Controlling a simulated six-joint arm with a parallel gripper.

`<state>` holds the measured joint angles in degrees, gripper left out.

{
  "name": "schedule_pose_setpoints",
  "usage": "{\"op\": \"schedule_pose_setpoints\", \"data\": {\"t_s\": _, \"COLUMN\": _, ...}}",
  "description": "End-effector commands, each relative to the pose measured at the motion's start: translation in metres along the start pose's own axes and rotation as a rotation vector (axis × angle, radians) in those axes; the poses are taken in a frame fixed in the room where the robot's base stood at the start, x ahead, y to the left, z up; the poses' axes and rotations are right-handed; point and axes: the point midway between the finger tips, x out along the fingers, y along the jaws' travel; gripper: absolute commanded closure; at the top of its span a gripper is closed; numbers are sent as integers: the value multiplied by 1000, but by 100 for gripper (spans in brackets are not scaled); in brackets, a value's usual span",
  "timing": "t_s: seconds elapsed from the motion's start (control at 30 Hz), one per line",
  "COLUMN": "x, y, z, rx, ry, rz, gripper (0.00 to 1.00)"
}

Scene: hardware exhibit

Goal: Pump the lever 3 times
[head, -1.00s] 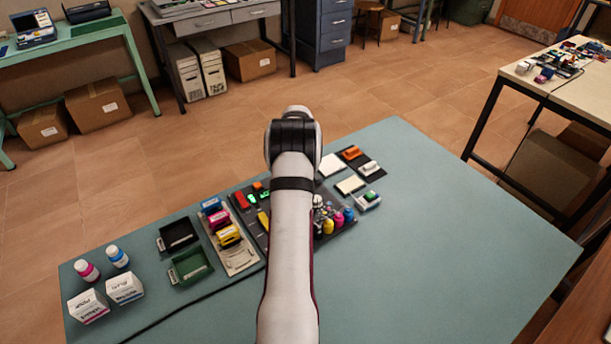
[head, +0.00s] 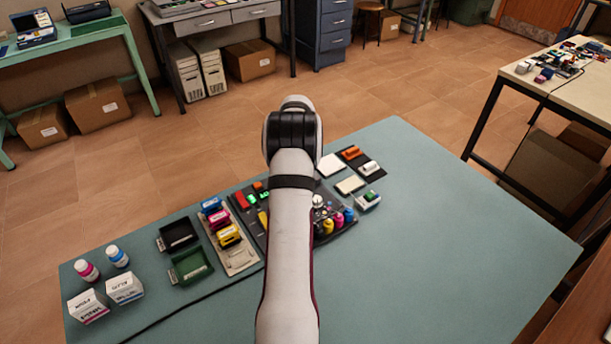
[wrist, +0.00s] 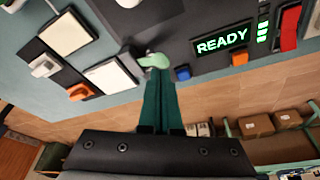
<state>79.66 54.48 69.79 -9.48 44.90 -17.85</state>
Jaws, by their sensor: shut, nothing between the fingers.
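My gripper (wrist: 160,88) shows in the wrist view as two teal fingers pressed together, shut and empty. A pale green rounded knob (wrist: 154,61) sits right at the fingertips, joined to a dark stub on a dark panel (wrist: 205,25); it looks like the lever's end. I cannot tell whether the fingers touch it. The panel has a lit display (wrist: 222,42) reading READY in green, with green bars beside it. In the head view my arm hides the gripper and the lever; parts of the dark panel (head: 345,228) show on either side of the arm.
Near the fingers are a blue button (wrist: 182,73), an orange button (wrist: 239,58) and a red block (wrist: 289,28). Cartridges (head: 222,226) and a green tray (head: 190,266) lie left. The table's right side (head: 450,240) is clear.

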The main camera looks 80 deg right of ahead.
Motion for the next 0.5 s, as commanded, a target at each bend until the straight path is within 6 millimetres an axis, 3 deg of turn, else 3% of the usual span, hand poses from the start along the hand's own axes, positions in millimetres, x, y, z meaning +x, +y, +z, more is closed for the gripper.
{"op": "schedule_pose_setpoints", "data": {"t_s": 0.5, "x": 9, "y": 0, "z": 3, "rx": 0, "ry": -1, "rz": 0, "gripper": 100}}
